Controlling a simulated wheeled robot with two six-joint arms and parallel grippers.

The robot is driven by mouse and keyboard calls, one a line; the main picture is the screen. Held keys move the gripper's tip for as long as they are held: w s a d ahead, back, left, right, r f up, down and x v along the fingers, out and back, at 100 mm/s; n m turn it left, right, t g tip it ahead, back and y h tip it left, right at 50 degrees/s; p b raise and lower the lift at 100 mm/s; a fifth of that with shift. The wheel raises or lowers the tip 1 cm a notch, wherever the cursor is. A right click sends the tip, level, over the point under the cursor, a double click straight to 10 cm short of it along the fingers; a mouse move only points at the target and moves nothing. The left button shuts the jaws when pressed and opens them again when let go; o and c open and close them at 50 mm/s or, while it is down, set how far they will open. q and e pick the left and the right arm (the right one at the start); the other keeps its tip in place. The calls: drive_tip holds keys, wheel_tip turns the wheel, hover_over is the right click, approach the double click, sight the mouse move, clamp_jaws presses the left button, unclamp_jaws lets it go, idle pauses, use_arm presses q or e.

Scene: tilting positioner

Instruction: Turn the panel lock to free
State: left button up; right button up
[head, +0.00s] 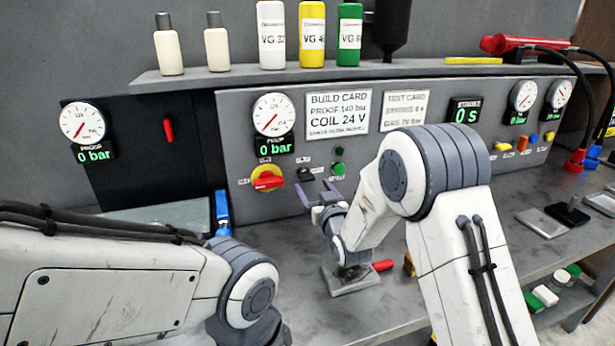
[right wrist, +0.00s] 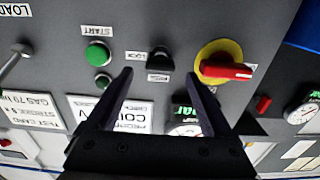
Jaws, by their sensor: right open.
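The panel lock (head: 305,174) is a small black knob on the grey panel, between the red-and-yellow rotary switch (head: 267,178) and the green buttons (head: 338,168). In the right wrist view, which is upside down, the lock (right wrist: 160,60) has small labels beside and below it; which way it points is hard to tell. My right gripper (head: 317,190) is open and empty in front of the panel. In the right wrist view its fingertips (right wrist: 160,75) stand on either side of the lock's line, apart from it. My left gripper is out of view.
A shelf (head: 215,80) with bottles juts out above the panel. A grey block (head: 352,284) with a red-handled item lies on the bench below my right gripper. A blue handle (head: 222,210) stands left of the panel. A lever (right wrist: 14,60) shows in the right wrist view.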

sight(309, 181)
drive_tip(key=p+x, duration=0.1)
drive_tip(key=x, duration=0.5)
clamp_jaws()
